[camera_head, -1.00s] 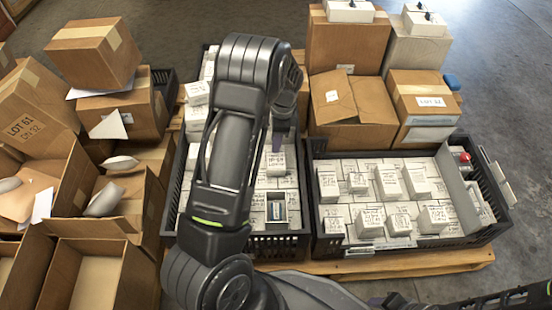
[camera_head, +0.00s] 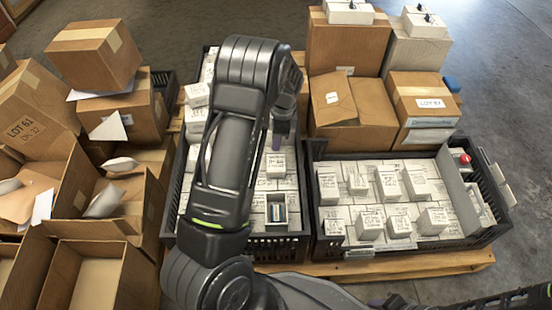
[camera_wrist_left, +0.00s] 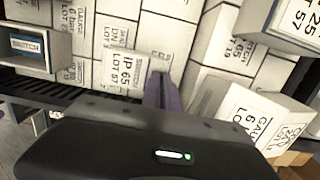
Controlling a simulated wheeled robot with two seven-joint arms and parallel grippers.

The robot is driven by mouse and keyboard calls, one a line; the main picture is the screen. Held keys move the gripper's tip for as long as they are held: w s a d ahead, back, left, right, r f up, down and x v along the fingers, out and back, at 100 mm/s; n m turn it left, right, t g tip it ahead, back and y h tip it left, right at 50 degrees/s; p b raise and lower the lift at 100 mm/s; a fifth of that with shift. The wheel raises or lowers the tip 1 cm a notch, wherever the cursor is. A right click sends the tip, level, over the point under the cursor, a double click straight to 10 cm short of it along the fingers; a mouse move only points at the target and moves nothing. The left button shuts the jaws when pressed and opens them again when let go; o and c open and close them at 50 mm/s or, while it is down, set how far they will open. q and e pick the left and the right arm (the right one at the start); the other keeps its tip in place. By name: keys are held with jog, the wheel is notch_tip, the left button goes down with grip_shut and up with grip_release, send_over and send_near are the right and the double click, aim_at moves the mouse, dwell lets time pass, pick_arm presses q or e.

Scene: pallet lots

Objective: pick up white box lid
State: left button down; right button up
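A small white box or lid (camera_head: 276,165), printed with dark text, stands in the left black crate (camera_head: 281,246). In the left wrist view a white lid-like piece (camera_wrist_left: 124,72) reads "IP 65 LOT 57". My left gripper (camera_head: 279,138) points down just above the white piece in the head view. In the left wrist view its narrow fingers (camera_wrist_left: 164,93) are close together at the piece's right edge. I cannot tell whether they grip it. An open white box (camera_head: 277,213) with a dark item inside is nearer me; its inner label reads "SWITCH" (camera_wrist_left: 30,46).
A second black crate (camera_head: 400,246) full of white boxes stands at the right. Tall cardboard boxes (camera_head: 347,45) stand behind it. Open cardboard cartons (camera_head: 95,275) crowd the left. Grey floor (camera_head: 500,80) lies open at the far right.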

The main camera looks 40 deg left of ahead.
pick_arm(q)
jog(key=shift+r, duration=0.15)
dwell(0.3)
